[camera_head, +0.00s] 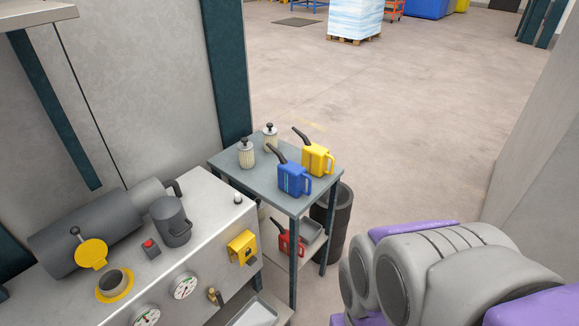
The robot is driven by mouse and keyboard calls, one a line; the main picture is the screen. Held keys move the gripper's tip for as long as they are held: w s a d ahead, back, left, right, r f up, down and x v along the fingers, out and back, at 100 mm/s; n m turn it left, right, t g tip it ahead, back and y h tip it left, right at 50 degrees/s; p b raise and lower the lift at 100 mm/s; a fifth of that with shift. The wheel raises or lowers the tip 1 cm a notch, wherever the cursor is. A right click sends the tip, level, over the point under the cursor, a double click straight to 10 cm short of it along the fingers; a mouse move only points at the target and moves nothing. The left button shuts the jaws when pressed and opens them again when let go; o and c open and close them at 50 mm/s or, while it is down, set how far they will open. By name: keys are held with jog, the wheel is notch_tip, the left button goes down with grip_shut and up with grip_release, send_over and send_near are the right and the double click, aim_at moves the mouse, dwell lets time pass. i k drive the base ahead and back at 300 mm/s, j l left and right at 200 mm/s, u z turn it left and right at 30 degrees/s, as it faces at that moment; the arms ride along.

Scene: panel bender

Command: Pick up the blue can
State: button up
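The blue can (292,179) stands upright on the top shelf of a small grey table (251,177), near its front edge. It has a dark spout pointing up and left and a handle on its right side. A yellow can (317,159) of the same shape stands just behind it to the right, very close to it. My arm shows folded at the lower right, apart from the table. My gripper cannot be made out in this view.
Two ribbed jars with dark knobs (246,155) stand left of the blue can. A red can (287,242) sits on the shelf below. A dark bin (334,224) stands right of the table. A machine panel with gauges (184,286) fills the lower left. Open floor (395,130) lies beyond.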

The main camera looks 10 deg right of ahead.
aim_at(292, 176)
jog(key=i+l+z, duration=0.15)
jog(key=i+z, duration=0.5)
jog(key=z, duration=0.2)
